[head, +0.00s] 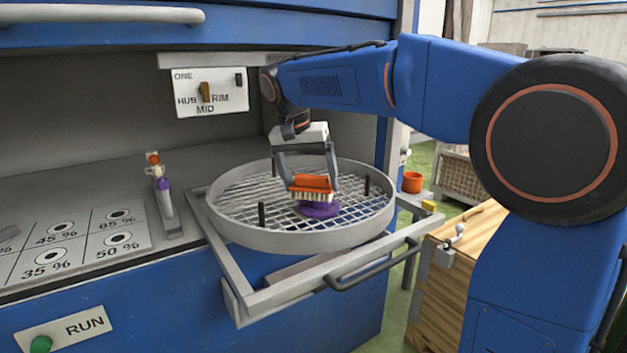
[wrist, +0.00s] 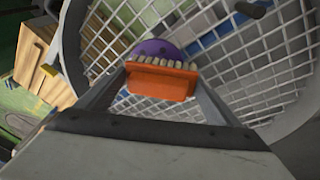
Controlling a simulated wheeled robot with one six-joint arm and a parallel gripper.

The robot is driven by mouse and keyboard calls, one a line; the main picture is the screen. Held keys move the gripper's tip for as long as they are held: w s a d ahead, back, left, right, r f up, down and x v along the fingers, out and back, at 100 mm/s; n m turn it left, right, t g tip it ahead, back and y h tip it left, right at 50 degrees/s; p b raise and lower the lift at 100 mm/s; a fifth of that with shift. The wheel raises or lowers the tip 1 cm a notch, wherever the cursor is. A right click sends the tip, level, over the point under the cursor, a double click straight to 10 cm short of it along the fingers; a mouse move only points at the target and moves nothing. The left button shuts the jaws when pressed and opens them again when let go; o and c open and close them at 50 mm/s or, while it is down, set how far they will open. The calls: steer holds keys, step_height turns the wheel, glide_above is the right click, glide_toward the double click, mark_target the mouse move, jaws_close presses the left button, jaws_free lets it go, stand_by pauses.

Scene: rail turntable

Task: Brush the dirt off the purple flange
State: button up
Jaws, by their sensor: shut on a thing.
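The purple flange (head: 320,210) lies on the mesh of the round grey turntable basket (head: 222,228), near its middle. An orange brush (head: 312,182) with pale bristles is held by my gripper (head: 310,180), which is shut on it. The bristles point down and are over or on the flange; I cannot tell whether they touch. In the wrist view the brush (wrist: 162,82) sits between the fingers, and part of the flange (wrist: 158,48) shows just beyond the bristles. The brush hides the rest of the flange, and I cannot make out dirt on it.
The basket rests on a pulled-out rail frame (head: 262,297) with a handle. Short black posts (head: 367,185) stand in the basket. A selector panel (head: 209,93) is behind, a percent-marked plate (head: 75,238) and RUN button (head: 41,343) left. A wooden workbench (head: 440,285) stands right.

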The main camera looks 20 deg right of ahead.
steer(key=shift+r, duration=0.1)
steer(key=shift+r, duration=3.95)
